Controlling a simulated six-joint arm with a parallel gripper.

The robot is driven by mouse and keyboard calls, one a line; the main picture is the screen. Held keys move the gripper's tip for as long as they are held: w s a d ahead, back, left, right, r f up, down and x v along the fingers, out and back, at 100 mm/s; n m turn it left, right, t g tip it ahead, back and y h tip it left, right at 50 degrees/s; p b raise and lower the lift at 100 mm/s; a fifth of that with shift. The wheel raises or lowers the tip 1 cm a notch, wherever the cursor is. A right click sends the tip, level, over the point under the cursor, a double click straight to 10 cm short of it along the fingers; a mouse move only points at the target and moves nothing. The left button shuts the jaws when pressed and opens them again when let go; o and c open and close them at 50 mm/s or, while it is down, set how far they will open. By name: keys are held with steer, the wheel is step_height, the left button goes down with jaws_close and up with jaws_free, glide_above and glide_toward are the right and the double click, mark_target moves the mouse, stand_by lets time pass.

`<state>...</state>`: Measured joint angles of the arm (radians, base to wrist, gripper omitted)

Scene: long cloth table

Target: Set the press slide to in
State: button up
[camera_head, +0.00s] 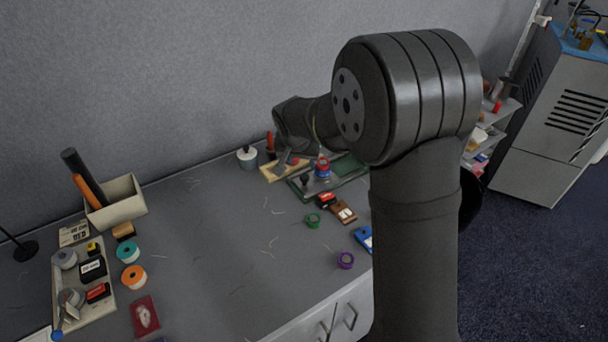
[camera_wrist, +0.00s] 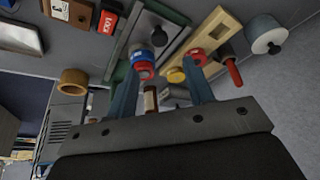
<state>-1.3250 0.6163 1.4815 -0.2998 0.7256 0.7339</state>
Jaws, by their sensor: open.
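What looks like the press is a green-based fixture (camera_head: 349,166) at the back of the table, partly hidden by my arm. In the wrist view its grey plate (camera_wrist: 138,34) carries a black knob (camera_wrist: 157,31), which looks like the slide's handle. The knob also shows in the head view (camera_head: 304,180). A blue and red round piece (camera_wrist: 143,66) sits by the plate's near end. I cannot tell the slide's position. My gripper (camera_wrist: 167,74) is open over this area, its two fingers apart with nothing clearly held between them. The fingertips are hidden in the head view.
A wooden board (camera_wrist: 221,33) with a red knob and a red-handled tool (camera_wrist: 233,71) lie beside the fixture. The table's middle is mostly clear.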

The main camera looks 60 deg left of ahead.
mark_target(304, 176)
steer(key=x, duration=1)
steer(key=shift+f, duration=0.1)
